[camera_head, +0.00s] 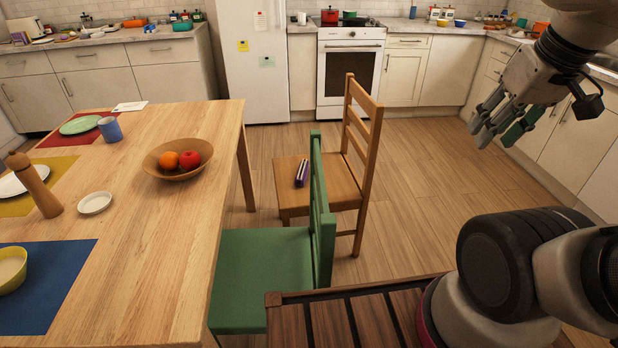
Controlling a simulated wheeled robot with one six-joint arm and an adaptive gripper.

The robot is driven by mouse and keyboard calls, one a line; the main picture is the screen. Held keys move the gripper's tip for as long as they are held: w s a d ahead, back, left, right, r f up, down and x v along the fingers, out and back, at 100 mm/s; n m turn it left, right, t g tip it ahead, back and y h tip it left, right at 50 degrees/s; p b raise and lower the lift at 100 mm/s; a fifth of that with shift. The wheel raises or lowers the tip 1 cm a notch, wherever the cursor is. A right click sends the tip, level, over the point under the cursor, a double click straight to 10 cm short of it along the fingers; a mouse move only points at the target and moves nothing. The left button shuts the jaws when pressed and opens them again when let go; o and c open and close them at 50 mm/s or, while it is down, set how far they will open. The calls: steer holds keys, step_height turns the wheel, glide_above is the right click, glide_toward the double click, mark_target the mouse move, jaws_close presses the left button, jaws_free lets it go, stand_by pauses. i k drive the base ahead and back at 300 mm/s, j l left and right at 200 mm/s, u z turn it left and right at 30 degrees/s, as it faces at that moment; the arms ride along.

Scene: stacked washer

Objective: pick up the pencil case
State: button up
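The pencil case, a small long purple and dark item with a pale strip (301,173), lies on the seat of a natural wood chair (335,192). My gripper (497,130) hangs in the air at the upper right, well to the right of the chair and apart from the case. Its grey and dark green fingers point down and left, with gaps showing between them. It looks open, and I see nothing clearly held in it.
A green chair (262,280) stands in front of the wood chair, its backrest close to the case. The dining table (150,235) is at the left, with a fruit bowl (150,163) on it. Open floor (430,185) lies between the wood chair and the right cabinets.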

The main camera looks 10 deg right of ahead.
mark_target(303, 171)
steer(key=l+u, duration=0.1)
steer(key=l, duration=0.35)
steer(key=k+l+u, duration=0.15)
steer(key=l, duration=0.3)
steer(key=k+l+u, duration=0.1)
steer(key=l, duration=0.3)
steer(key=i+l+u, duration=0.3)
steer(key=l, duration=0.35)
steer(key=i+l+u, duration=0.5)
steer(key=i+l, duration=0.75)
steer(key=i, duration=0.15)
